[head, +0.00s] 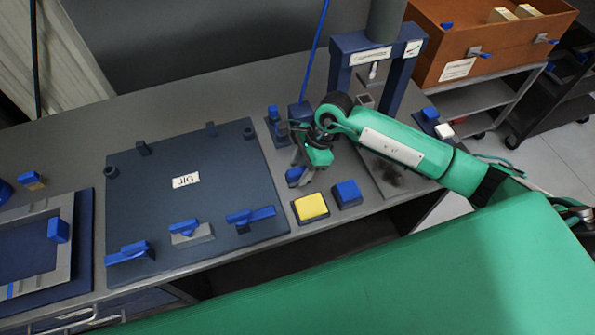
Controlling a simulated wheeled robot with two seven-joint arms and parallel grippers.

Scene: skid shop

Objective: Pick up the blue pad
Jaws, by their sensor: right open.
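A blue block-like pad (347,193) sits on a dark base on the bench, to the right of a yellow pad (310,207). Another small blue piece (296,175) lies behind the yellow pad, just under my right gripper; I cannot tell which of the two blue pieces is the blue pad. My right gripper (302,163) is open and points down, behind and to the left of the blue block-like pad. Its fingers are small and partly hidden by its green hand. I see nothing held in it. My left gripper is not in view.
A dark jig plate (225,165) with several blue clamps covers the bench to the left. A blue press frame (340,70) stands behind my right arm. A brown bin (490,45) is on a cart at the back right. The front bench edge is close to the pads.

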